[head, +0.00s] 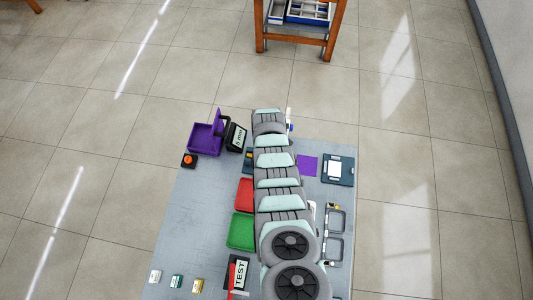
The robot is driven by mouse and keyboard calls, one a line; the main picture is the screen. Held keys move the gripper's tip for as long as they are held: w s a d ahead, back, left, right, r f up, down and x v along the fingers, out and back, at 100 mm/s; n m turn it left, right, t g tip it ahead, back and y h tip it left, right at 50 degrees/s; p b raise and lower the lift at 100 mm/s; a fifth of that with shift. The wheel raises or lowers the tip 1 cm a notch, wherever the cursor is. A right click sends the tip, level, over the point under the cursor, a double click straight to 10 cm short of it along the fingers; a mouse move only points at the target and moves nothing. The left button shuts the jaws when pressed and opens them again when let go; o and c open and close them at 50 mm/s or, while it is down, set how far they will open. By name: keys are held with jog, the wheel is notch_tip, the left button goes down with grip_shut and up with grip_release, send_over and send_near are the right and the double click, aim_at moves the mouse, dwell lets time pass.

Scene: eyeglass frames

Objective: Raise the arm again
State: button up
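My arm (278,181) stretches from the bottom edge up the middle of the head view, over the table (203,222). Its grey and pale green segments end near the table's far edge. My gripper is hidden behind the arm's far end, so its fingers and anything in them do not show. How high the arm stands above the table is hard to tell from this view. A grey frame with two rounded openings (325,234), possibly eyeglass frames, lies right of the arm.
Left of the arm are an open purple box (205,139), an orange button (189,160), red (245,194) and green (241,230) trays and a TEST sign (240,274). A dark clipboard (338,170) lies right. A wooden shelf (300,42) stands beyond open floor.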

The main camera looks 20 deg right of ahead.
jog(key=shift+c, duration=0.4)
grip_shut()
dwell(1.1)
